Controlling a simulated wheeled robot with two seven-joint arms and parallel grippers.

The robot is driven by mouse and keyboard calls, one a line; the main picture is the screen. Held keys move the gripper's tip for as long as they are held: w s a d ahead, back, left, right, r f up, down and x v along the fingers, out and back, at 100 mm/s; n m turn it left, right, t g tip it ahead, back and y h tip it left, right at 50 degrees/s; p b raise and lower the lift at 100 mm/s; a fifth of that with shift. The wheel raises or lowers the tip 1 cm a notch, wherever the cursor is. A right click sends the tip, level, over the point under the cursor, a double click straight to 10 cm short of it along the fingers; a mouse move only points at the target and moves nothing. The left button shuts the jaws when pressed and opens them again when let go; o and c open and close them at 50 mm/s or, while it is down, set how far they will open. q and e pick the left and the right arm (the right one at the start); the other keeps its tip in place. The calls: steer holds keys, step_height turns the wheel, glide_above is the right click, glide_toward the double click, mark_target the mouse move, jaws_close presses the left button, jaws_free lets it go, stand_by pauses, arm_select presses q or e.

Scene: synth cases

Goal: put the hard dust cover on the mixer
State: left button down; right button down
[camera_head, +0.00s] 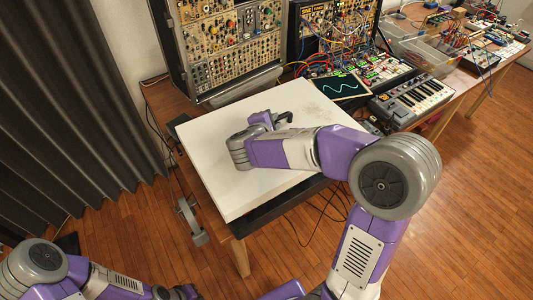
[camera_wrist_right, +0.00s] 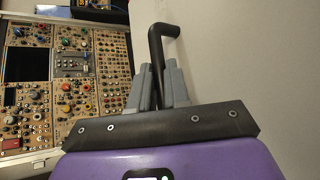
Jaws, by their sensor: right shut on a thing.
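The hard dust cover (camera_head: 225,185) is a large white, flat-topped shell over the near part of the wooden table. In the right wrist view its pale top (camera_wrist_right: 230,60) fills the right side. My right gripper (camera_head: 280,118) is at the cover's upper middle. In the right wrist view its grey fingers (camera_wrist_right: 159,88) are shut on the cover's black bent handle (camera_wrist_right: 157,45). The mixer is mostly or wholly hidden below the cover. A dark strip (camera_head: 275,207) shows under the cover's near edge; I cannot tell if it is the mixer. My left arm is at lower left, its fingers out of view.
Modular synth racks (camera_head: 225,40) stand behind the cover. A small screen (camera_head: 340,87) and a keyboard synth (camera_head: 412,100) with patch cables are close to its right. A clear bin (camera_head: 420,52) stands farther back. Cables trail on the floor.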

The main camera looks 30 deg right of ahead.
steer(key=shift+s+r, duration=0.1)
steer(key=shift+s, duration=0.1)
step_height(320, 180, down, 4)
steer(key=shift+s+f+b, duration=0.1)
steer(key=shift+b, duration=0.7)
steer(key=shift+f+b, duration=1)
steer(key=shift+f, duration=1.8)
steer(key=shift+f+b, duration=0.6)
steer(key=shift+b, duration=0.25)
steer(key=c, duration=1.1)
jaws_free()
